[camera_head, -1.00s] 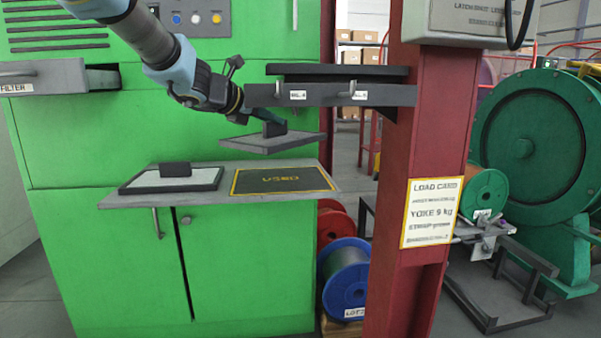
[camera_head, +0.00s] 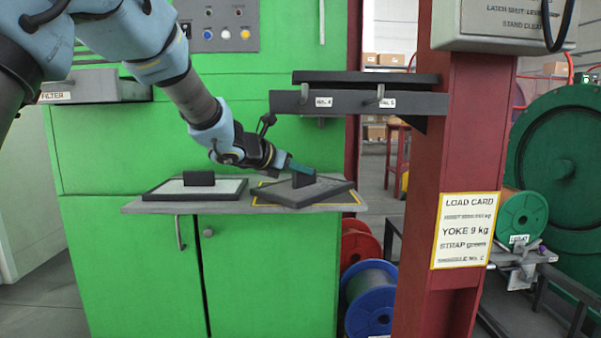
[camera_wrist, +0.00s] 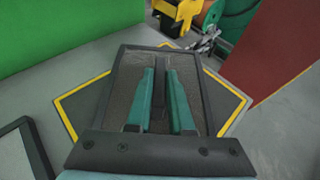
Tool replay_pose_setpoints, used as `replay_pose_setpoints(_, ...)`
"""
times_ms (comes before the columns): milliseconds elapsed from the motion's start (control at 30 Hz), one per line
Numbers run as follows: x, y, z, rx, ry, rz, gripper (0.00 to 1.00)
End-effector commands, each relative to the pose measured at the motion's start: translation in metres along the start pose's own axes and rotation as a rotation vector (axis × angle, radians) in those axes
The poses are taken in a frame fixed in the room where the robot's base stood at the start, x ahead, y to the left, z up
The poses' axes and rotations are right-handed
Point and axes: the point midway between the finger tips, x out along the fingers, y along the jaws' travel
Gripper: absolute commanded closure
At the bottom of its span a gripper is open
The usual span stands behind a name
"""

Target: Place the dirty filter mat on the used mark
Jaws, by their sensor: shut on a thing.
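The dirty filter mat (camera_head: 318,190) is a grey panel with a dark frame and a dark upright grip block. It also shows in the wrist view (camera_wrist: 205,110). My gripper (camera_head: 300,169) comes from the left and is shut on its block; the green fingers (camera_wrist: 160,100) lie either side of the block in the wrist view. The mat is over the used mark (camera_head: 352,206), a dark patch with a yellow border, and hides most of it. It sits turned relative to the border, whose corners stick out left and right. I cannot tell whether the mat touches the shelf.
A second, paler mat (camera_head: 172,189) lies on the left of the same grey shelf (camera_head: 140,207). Above is a dark rack with hooks (camera_head: 400,103). A red column (camera_head: 440,190) with a load card stands close on the right. The open filter drawer (camera_head: 95,88) is at left.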

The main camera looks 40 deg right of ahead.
Motion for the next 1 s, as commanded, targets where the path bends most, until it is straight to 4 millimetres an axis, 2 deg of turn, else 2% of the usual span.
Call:
replay_pose_setpoints(167,0.000,0.000,-0.001,0.000,-0.001,0.000,1.00)
replay_pose_setpoints(200,0.001,0.000,-0.001,0.000,0.000,0.000,0.79)
replay_pose_setpoints(467,0.000,0.000,-0.001,0.000,0.000,0.000,0.50)
replay_pose_setpoints(767,-0.001,0.000,0.002,0.000,0.000,0.000,0.50)
replay_pose_setpoints(867,-0.011,0.000,0.002,0.001,-0.001,0.001,0.50)
replay_pose_setpoints(1000,-0.037,0.001,0.002,0.001,-0.001,0.003,0.50)
